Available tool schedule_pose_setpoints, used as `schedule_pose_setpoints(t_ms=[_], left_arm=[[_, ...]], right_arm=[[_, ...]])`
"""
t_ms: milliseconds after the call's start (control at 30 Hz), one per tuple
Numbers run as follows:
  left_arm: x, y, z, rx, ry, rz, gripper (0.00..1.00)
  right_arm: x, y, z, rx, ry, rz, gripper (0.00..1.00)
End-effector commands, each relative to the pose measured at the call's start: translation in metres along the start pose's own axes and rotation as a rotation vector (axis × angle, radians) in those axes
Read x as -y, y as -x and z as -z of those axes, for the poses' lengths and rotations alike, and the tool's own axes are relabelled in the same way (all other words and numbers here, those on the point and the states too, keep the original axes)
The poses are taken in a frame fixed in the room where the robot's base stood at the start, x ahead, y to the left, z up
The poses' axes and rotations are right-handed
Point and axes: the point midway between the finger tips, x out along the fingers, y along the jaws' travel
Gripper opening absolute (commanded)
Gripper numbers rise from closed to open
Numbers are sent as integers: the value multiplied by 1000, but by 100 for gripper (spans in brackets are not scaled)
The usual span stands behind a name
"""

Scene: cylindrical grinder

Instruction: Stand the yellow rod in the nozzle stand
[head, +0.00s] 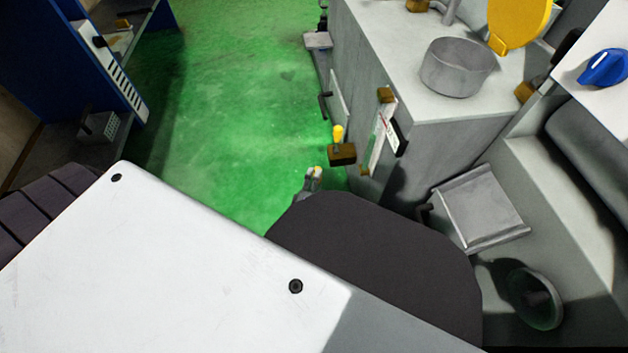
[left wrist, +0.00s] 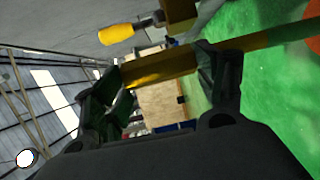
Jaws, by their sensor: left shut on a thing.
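My left gripper shows in the left wrist view (left wrist: 160,68), its two dark fingers apart with a yellow bar (left wrist: 160,68), which looks like the yellow rod, spanning between them. In the head view only a small grey tip of the gripper (head: 313,176) shows, with a bit of yellow at it; my own arm hides the rest. A brown block (head: 342,154) just beyond it has a yellow-handled piece (head: 338,133) upright above it. Both also show in the left wrist view, beyond the fingers. I cannot tell whether the block is the nozzle stand. My right gripper is out of view.
The grey machine (head: 440,110) stands close on the right, with a round metal pot (head: 458,67) on its top. A grey plate (head: 482,207) sits lower at the right. The green floor (head: 230,110) is open at the middle. A blue cabinet (head: 60,60) stands at the left.

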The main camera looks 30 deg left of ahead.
Motion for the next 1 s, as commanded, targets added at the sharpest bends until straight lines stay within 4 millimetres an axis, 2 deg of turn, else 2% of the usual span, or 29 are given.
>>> schedule_pose_setpoints(t_ms=[633,1000], left_arm=[[10,-1,0,0,0,-1,42],[15,-1,0,0,-1,-2,42]], right_arm=[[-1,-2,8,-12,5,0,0],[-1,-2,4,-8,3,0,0]])
